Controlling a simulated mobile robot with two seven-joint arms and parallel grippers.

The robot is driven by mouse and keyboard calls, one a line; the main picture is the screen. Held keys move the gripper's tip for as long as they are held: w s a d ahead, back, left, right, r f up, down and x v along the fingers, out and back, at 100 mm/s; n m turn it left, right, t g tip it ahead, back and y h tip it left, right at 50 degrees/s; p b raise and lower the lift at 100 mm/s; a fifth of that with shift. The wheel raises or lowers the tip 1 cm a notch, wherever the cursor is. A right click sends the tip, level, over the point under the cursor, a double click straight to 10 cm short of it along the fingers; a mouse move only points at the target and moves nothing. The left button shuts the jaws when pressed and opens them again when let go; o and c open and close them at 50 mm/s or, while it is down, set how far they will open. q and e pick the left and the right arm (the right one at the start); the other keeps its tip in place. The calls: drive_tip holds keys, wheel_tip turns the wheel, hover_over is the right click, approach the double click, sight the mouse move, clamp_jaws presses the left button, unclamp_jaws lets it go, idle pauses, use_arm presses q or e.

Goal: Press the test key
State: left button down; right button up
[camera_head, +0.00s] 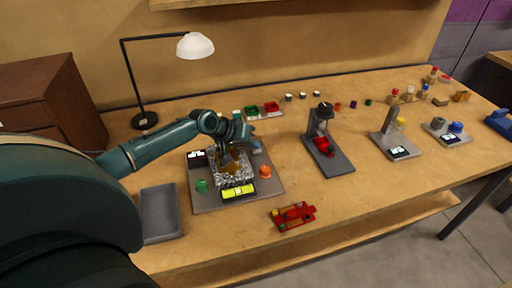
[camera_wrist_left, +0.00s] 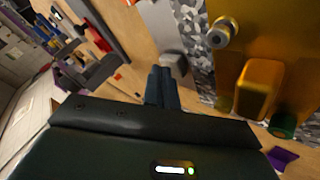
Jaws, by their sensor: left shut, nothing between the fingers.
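A grey base plate (camera_head: 262,190) on the table carries a speckled metallic block with a gold part (camera_head: 232,160), a green button (camera_head: 202,186), an orange button (camera_head: 265,171), a yellow-lit display (camera_head: 238,192) and a small black display (camera_head: 197,158). Which part is the test key I cannot tell for certain. My left gripper (camera_head: 246,138) is over the back right of this plate and hides part of it. In the left wrist view its fingers (camera_wrist_left: 162,88) are shut and empty, close to a small grey block (camera_wrist_left: 174,63); contact is not clear. My right gripper is out of view.
A grey tray (camera_head: 160,214) lies left of the plate. A red car chassis (camera_head: 294,215) lies in front of it. A dark stand with a red part (camera_head: 323,146) is to the right. A lamp (camera_head: 143,118) stands behind. Several small stations fill the right end.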

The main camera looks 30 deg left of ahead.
sight(253, 151)
use_arm(q)
wheel_tip(253, 151, up, 5)
drive_tip(key=p, duration=0.4)
drive_tip(key=shift+r, duration=0.1)
idle(0.7)
